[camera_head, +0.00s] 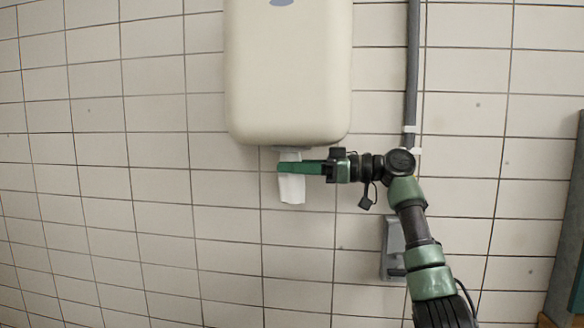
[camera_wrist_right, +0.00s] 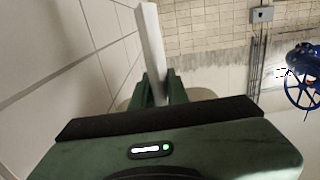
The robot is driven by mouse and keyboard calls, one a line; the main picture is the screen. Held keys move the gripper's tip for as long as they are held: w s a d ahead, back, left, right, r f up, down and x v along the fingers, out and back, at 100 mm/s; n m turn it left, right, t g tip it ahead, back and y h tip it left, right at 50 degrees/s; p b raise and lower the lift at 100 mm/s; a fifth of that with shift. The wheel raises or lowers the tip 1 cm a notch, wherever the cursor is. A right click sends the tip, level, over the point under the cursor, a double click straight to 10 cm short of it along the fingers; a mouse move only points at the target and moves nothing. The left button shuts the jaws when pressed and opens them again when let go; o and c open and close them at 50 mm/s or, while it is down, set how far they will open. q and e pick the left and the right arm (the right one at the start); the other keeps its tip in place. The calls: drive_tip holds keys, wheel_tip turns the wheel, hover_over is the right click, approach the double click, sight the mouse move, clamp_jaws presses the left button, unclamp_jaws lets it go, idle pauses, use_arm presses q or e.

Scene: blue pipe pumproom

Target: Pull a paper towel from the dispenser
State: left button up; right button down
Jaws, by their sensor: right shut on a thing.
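The cream paper towel dispenser (camera_head: 288,75) is fixed to the tiled wall in the head view. A white paper towel (camera_head: 292,188) hangs from its underside. My right gripper (camera_head: 290,168) comes in from the right just below the dispenser, and its green fingers are shut on the towel, which shows above and below them. In the right wrist view the towel (camera_wrist_right: 150,40) is a pale strip between the fingers (camera_wrist_right: 155,92). The upper end of the towel still meets the dispenser's underside. My left gripper is not in view.
A grey vertical pipe (camera_head: 412,70) runs down the wall right of the dispenser. A grey wall fitting (camera_head: 393,250) sits below it, partly behind my right arm. The wall left of the towel is clear. A blue valve wheel (camera_wrist_right: 302,90) shows in the right wrist view.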

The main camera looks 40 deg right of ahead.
sight(291, 200)
drive_tip(key=shift+a+f+b, duration=0.15)
drive_tip(key=shift+f+b, duration=0.75)
drive_tip(key=shift+f, duration=0.3)
drive_tip(key=shift+f+b, duration=2.05)
drive_tip(key=shift+f, duration=0.35)
drive_tip(key=shift+w+d+f+b, duration=0.2)
drive_tip(key=shift+w+f+b, duration=0.05)
drive_tip(key=shift+f+b, duration=0.2)
drive_tip(key=shift+s+a+r, duration=0.15)
drive_tip(key=shift+s+r, duration=0.1)
drive_tip(key=s+a+f+b, duration=0.1)
drive_tip(key=a+b, duration=0.1)
drive_tip(key=b, duration=0.1)
drive_tip(key=s+a+f+b, duration=0.1)
drive_tip(key=s+f+b, duration=0.1)
drive_tip(key=b, duration=0.1)
drive_tip(key=shift+a, duration=0.4)
